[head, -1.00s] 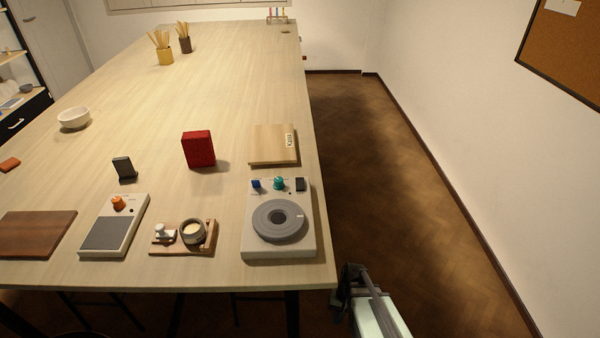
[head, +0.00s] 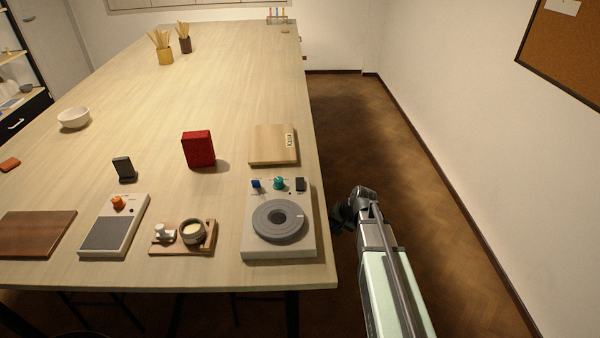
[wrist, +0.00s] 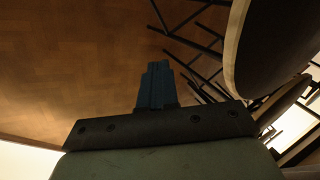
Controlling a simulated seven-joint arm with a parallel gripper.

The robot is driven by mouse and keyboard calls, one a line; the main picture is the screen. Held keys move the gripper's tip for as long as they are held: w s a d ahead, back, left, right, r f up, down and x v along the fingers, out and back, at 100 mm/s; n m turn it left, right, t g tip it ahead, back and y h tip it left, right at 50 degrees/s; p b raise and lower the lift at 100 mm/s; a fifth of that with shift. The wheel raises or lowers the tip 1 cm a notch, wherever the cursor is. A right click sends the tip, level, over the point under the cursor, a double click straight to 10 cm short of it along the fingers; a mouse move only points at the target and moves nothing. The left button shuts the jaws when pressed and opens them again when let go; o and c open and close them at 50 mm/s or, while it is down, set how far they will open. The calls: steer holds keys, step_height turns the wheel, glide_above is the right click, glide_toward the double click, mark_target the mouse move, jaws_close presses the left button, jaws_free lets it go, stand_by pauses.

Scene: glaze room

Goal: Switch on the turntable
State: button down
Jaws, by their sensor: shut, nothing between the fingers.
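The turntable (head: 250,240) is a pale box with a round grey platter (head: 278,220) on top, near the table's front right corner. Along its back edge are a blue knob (head: 256,184), a teal knob (head: 280,183) and a dark switch (head: 300,184); the switch's position is too small to tell. My gripper (head: 340,218) is off the table's right edge, just right of the turntable and apart from it. In the wrist view my gripper's blue fingers (wrist: 156,85) are together and empty, with the floor beyond them. The turntable does not clearly show in the wrist view.
A wooden board (head: 268,148) lies behind the turntable. A red box (head: 198,149), a small wooden tray (head: 203,249) with a cup, and a pale device with an orange knob (head: 118,203) stand to its left. Floor is clear between table and right wall.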

steer(key=w+r+t, duration=0.1)
steer(key=w+r, duration=0.3)
steer(key=r, duration=0.5)
steer(key=w+a+r+t+y, duration=0.1)
steer(key=w+r+t, duration=0.15)
steer(key=r, duration=0.75)
steer(key=w+r+t, duration=0.1)
steer(key=w+r, duration=0.4)
steer(key=r, duration=0.4)
steer(key=s+a+r+n+g+h, duration=0.1)
steer(key=s+a+r+n+h, duration=0.1)
steer(key=s+a+r, duration=0.3)
steer(key=s+a+r+n+g+h, duration=0.2)
steer(key=s+a+r, duration=0.4)
steer(key=s+r, duration=0.5)
steer(key=shift+s+h, duration=0.5)
steer(key=shift+s, duration=2.45)
steer(key=shift+f, duration=0.1)
glide_above(300, 178)
steer(key=s, duration=0.2)
step_height(300, 178, down, 11)
steer(key=shift+w+f, duration=0.1)
steer(key=shift+x, duration=1.05)
steer(key=shift+f+g, duration=0.1)
steer(key=shift+g, duration=0.15)
